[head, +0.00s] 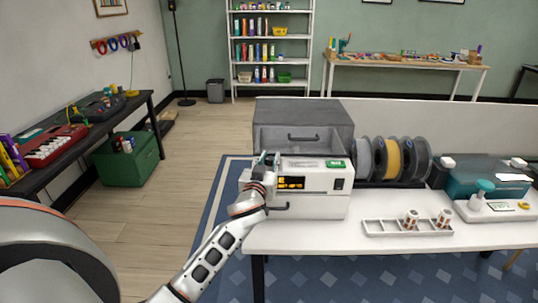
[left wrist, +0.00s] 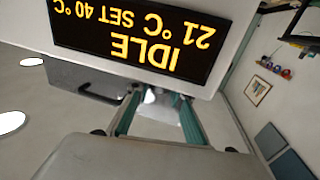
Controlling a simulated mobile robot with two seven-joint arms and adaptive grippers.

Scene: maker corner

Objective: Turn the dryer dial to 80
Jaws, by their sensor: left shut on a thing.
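The dryer (head: 321,203) is a white box at the left end of the white bench, with a dark display (head: 291,183) on its front. In the left wrist view the display (left wrist: 135,35) appears upside down and reads IDLE, 21 °C, SET 40 °C. My left gripper (head: 265,159) is at the dryer's upper left, beside the display. Its teal fingers (left wrist: 158,98) are closed around a small pale part, seemingly the dial. The fingers mostly hide the dial, so its pointer cannot be read. My right gripper is not in view.
A white tray (head: 384,229) with small cups lies at the bench front. Clear floor (head: 190,135) lies left of the bench.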

